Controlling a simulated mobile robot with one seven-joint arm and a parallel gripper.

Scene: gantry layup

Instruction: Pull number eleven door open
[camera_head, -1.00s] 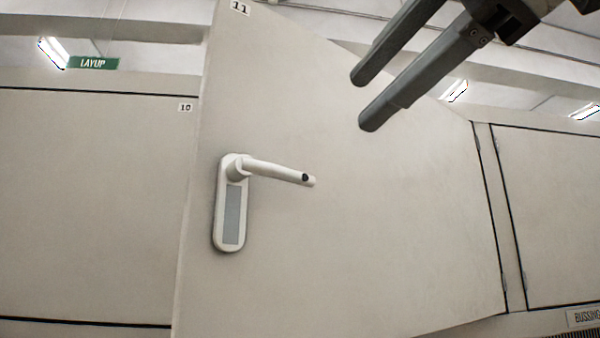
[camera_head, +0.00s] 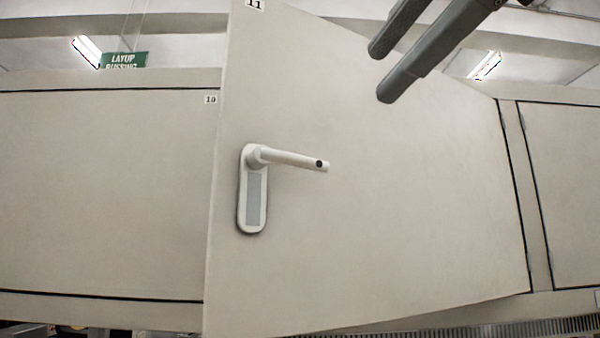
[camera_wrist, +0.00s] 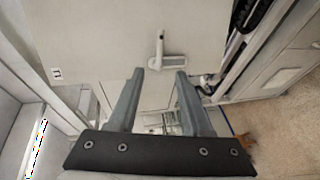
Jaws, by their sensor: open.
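The number eleven door (camera_head: 400,210) is pale beige and stands ajar, its free left edge swung out past the number ten panel and its hinges at the right. The door (camera_wrist: 90,35) fills the upper left there.
The closed number ten panel (camera_head: 100,190) is at the left, and another closed panel (camera_head: 570,200) is right of the hinges. A green sign (camera_head: 124,60) hangs at the upper left. The wrist view shows open floor (camera_wrist: 285,130) at the lower right.

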